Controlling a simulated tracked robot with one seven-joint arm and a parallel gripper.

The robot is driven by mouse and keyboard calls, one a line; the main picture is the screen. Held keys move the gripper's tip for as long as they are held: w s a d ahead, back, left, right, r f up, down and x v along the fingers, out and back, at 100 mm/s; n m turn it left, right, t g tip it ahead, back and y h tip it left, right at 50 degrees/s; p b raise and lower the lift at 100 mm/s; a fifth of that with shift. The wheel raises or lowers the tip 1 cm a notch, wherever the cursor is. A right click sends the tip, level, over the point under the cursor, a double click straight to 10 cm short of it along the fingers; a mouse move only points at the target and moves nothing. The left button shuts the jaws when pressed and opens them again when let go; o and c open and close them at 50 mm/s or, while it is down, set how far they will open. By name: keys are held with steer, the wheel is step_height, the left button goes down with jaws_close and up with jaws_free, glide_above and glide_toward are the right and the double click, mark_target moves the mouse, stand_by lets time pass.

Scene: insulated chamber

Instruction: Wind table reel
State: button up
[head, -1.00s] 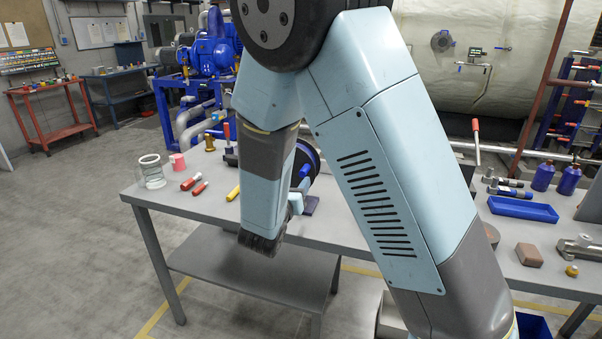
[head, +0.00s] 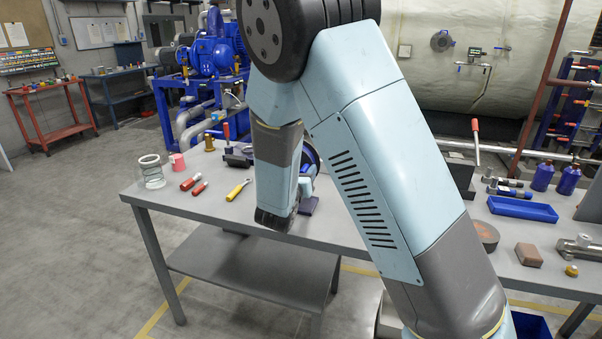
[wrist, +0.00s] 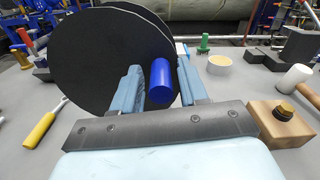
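The table reel, with black round flanges (wrist: 95,60), fills the upper left of the wrist view. Its blue crank handle (wrist: 160,82) points toward the camera. My gripper (wrist: 161,85) has one finger on each side of the handle, and narrow gaps seem to show beside it, so it looks open around the handle. In the head view the reel's dark rim (head: 314,158) shows just right of my forearm; most of the reel is hidden. My gripper (head: 304,186) is there too, mostly hidden behind my wrist.
A blue tray (head: 522,208) stands farther right.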

jaws_close()
